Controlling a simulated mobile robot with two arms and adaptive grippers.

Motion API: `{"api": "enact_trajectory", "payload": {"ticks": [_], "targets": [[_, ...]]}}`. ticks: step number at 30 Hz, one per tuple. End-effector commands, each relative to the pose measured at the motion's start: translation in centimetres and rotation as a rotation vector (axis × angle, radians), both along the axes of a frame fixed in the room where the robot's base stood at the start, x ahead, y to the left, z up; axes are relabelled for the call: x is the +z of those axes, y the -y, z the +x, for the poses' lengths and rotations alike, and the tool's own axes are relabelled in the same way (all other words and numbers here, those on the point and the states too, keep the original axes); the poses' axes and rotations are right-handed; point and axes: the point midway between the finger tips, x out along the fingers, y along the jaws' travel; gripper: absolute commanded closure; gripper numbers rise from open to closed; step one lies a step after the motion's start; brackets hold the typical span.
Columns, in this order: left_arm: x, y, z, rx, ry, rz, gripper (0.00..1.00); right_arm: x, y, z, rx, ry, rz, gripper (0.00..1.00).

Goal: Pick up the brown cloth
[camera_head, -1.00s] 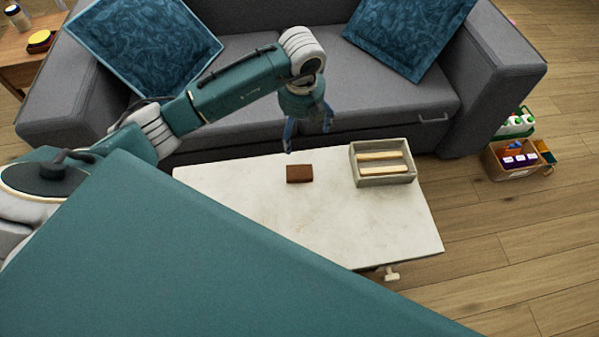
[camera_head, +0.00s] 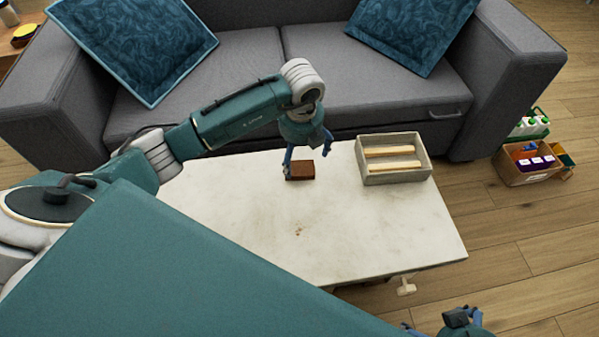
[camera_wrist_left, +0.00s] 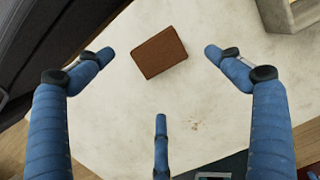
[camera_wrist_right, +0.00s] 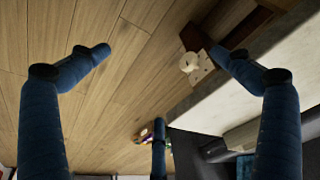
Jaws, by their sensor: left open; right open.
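The brown cloth (camera_head: 302,171) is a small folded block lying on the white marble table (camera_head: 270,225), near its back edge. It also shows in the left wrist view (camera_wrist_left: 159,52), between and just ahead of the fingertips. My left gripper (camera_head: 306,158) is open above the table at the cloth, with a finger overlapping the cloth's left end in the head view. I cannot tell if it touches. My right gripper (camera_head: 443,325) is at the bottom edge of the head view, off the table's front right corner. Its fingers are open and empty in the right wrist view (camera_wrist_right: 160,50).
A grey tray (camera_head: 394,177) with two pale wooden bars stands on the table to the right of the cloth. A grey sofa (camera_head: 330,100) stands close behind the table. Boxes of bottles (camera_head: 530,165) sit on the floor at right. The table's front is clear.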

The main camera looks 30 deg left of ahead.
Motion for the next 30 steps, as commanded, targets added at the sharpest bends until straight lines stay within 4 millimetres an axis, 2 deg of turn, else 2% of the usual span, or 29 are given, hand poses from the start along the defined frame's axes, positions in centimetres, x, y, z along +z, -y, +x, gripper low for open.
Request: {"api": "enact_trajectory", "payload": {"ticks": [1, 3, 8, 18, 28, 30], "targets": [[-1.1, 0.0, 0.1, 0.0, -0.002, -0.001, 0.08, 0.4, 0.0, -0.2, 0.0, 0.004, 0.0, 0.0], [-2.1, -0.1, 0.2, 0.001, -0.002, 0.0, 0.08, 0.5, 0.1, -0.3, 0.0, 0.004, 0.0, 0.0], [-3.3, -0.2, 0.4, 0.0, -0.001, -0.001, 0.08, 0.8, 0.1, -0.4, -0.001, 0.006, 0.0, 0.0], [-7.7, -0.8, 1.2, 0.001, -0.002, -0.001, 0.08, -0.6, 0.1, -0.4, -0.001, 0.005, 0.0, 0.0], [-8.2, -0.9, 1.4, -0.001, 0.001, 0.0, 0.08, -0.7, 0.1, -0.4, 0.0, 0.005, 0.0, 0.0], [-8.2, -0.9, 1.4, -0.001, 0.001, 0.0, 0.2, -0.7, 0.1, -0.4, 0.0, 0.005, 0.0, 0.0]]}}
